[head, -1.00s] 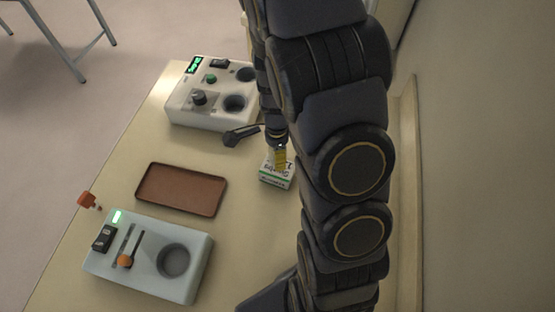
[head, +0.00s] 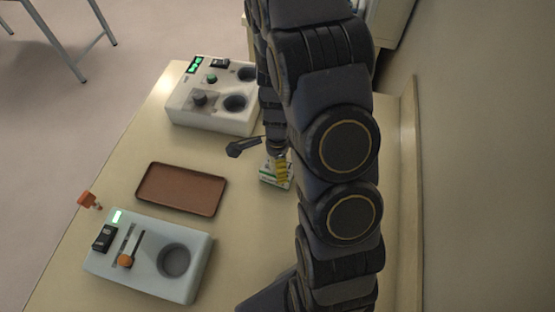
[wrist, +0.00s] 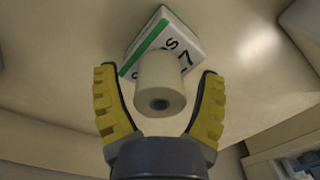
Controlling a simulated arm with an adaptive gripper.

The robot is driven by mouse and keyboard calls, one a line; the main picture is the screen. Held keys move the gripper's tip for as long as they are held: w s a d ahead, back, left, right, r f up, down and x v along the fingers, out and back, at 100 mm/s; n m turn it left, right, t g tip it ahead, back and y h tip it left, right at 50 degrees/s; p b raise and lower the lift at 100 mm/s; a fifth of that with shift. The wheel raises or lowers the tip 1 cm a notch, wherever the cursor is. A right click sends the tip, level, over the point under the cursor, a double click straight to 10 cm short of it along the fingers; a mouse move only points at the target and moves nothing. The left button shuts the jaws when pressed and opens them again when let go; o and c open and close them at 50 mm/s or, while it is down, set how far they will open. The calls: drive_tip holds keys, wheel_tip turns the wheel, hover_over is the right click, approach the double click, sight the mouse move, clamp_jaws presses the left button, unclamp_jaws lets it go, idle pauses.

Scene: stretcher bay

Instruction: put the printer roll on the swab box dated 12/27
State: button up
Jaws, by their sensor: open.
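The printer roll (wrist: 160,85) is a pale cylinder with a dark core hole facing the wrist camera. In the wrist view it is against the swab box (wrist: 178,43), which is white with a green stripe and dark print ending in a 7; the full date cannot be read. My gripper (wrist: 160,92) is open, with one yellow-padded finger on each side of the roll and gaps visible. In the head view the gripper (head: 280,170) is at the swab box (head: 268,178), covering part of it; the roll cannot be made out there.
A brown tray (head: 181,168) lies on the table, left of the box. A white device (head: 180,115) with two round wells stands behind, with a dark handheld piece (head: 240,148) near it. A pale blue device (head: 140,283) is at the front left. A wall borders the right.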

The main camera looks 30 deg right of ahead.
wheel_tip(320, 180, up, 11)
drive_tip(key=shift+w, duration=0.1)
drive_tip(key=shift+a+r, duration=0.1)
drive_tip(key=shift+r, duration=0.55)
drive_tip(key=s+a+r+n, duration=0.5)
drive_tip(key=s+n, duration=0.4)
drive_tip(key=n, duration=0.2)
drive_tip(key=s+a+r+n+g, duration=0.1)
drive_tip(key=s+a+r+n, duration=0.4)
drive_tip(key=n, duration=0.5)
drive_tip(key=s+r, duration=0.2)
drive_tip(key=s, duration=0.1)
drive_tip(key=shift+s+r+n+g, duration=0.3)
drive_tip(key=shift+s+r+n, duration=0.05)
drive_tip(key=shift+r+n, duration=0.05)
